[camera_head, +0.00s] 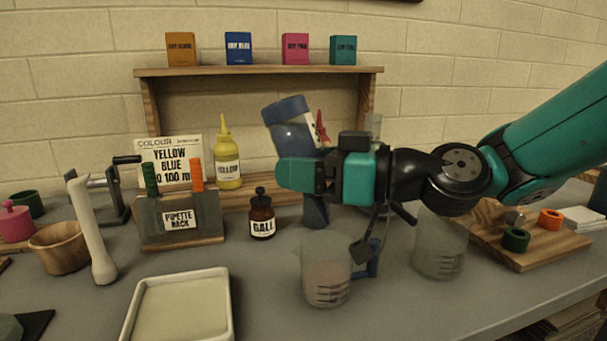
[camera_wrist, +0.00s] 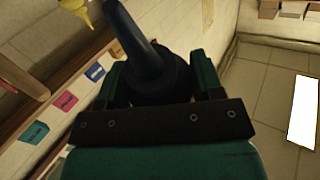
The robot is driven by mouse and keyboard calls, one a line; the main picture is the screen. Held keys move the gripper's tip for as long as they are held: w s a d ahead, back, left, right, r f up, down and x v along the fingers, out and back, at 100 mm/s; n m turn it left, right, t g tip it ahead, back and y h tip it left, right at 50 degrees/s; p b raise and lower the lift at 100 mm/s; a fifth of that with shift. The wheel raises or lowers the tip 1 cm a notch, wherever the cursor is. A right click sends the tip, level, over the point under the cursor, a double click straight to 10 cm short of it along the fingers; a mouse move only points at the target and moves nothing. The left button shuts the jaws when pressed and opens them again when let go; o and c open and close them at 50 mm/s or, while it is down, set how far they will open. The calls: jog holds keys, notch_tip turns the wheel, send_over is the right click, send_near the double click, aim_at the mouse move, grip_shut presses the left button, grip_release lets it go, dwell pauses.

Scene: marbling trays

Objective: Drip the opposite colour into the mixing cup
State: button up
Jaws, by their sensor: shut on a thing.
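My gripper (camera_head: 300,174) is shut on a dark blue bottle (camera_head: 288,116), which it holds tilted above the table. In the wrist view the dark bottle (camera_wrist: 145,55) sits between the jaws, its narrow end pointing up and left. A clear graduated cup (camera_head: 326,275) with a blue handle stands below my gripper; its contents look faintly pinkish. A second clear cup (camera_head: 438,246) stands to its right. A yellow bottle (camera_head: 228,158) stands upright at the back. A card (camera_head: 170,163) reads YELLOW and BLUE. Whether any liquid is falling cannot be told.
A pipette rack (camera_head: 180,238), GALL bottle (camera_head: 262,226), pale tray (camera_head: 136,325), wooden mortar (camera_head: 48,258) and pestle (camera_head: 95,235) stand to the left. A wooden shelf (camera_head: 255,72) holding coloured boxes is behind. A board (camera_head: 553,246) with rings lies right.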

jog(key=shift+s+a+r+p, duration=0.1)
jog(key=shift+a+r+p, duration=0.05)
jog(key=shift+r+p, duration=0.55)
jog(key=h+p, duration=0.1)
jog(key=p, duration=0.2)
jog(key=g+p, duration=0.1)
jog(key=p, duration=0.2)
jog(key=shift+w+a+h, duration=0.25)
jog(key=shift+a+h, duration=0.15)
jog(key=shift+w+a+f+h+p, duration=0.15)
jog(key=shift+h+p, duration=0.25)
jog(key=shift+p, duration=0.7)
jog(key=shift+f+m, duration=0.1)
jog(key=shift+m, duration=0.2)
